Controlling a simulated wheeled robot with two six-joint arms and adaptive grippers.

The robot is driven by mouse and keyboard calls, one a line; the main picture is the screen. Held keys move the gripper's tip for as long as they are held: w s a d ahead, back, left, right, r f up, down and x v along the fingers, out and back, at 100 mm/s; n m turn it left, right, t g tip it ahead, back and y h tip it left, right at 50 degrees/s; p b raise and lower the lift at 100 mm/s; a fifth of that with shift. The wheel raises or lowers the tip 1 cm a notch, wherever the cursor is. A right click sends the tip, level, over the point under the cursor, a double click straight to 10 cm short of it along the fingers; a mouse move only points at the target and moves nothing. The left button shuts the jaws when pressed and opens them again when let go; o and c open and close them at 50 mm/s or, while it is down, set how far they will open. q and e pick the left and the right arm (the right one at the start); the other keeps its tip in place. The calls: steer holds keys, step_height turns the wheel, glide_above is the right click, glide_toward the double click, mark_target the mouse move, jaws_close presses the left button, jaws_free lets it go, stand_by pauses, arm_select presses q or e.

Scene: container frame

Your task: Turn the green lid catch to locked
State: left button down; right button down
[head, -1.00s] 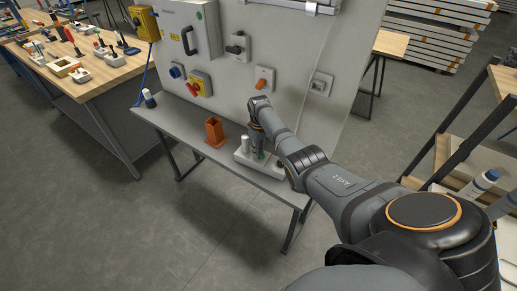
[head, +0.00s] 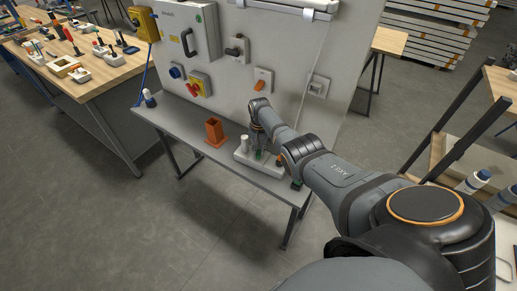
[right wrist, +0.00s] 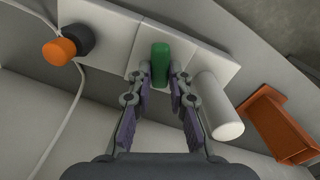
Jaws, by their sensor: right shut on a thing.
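The green lid catch (right wrist: 160,64) is an upright-looking green bar on a pale block in the right wrist view. It shows small in the head view (head: 258,155), on the light base (head: 243,158) on the grey bench. My right gripper (right wrist: 162,80) has one finger on each side of the catch and is shut on it. In the head view the right gripper (head: 260,147) points down at the base, partly hidden by its own wrist. The catch's lower part and any lock marking cannot be made out. My left gripper is not in view.
A white cylinder (right wrist: 218,105) stands close beside the right finger. An orange open holder (head: 214,132) stands left of the base. A switch panel (head: 215,75) rises behind the bench.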

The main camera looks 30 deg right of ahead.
mark_target(259, 151)
steer(key=shift+m+p, duration=0.3)
steer(key=shift+m, duration=1.6)
steer(key=shift+s, duration=0.1)
steer(key=c, duration=1.2)
jaws_free()
steer(key=shift+d+r, duration=0.1)
steer(key=shift+r, duration=0.2)
step_height(259, 151, up, 12)
steer(key=shift+f, duration=0.25)
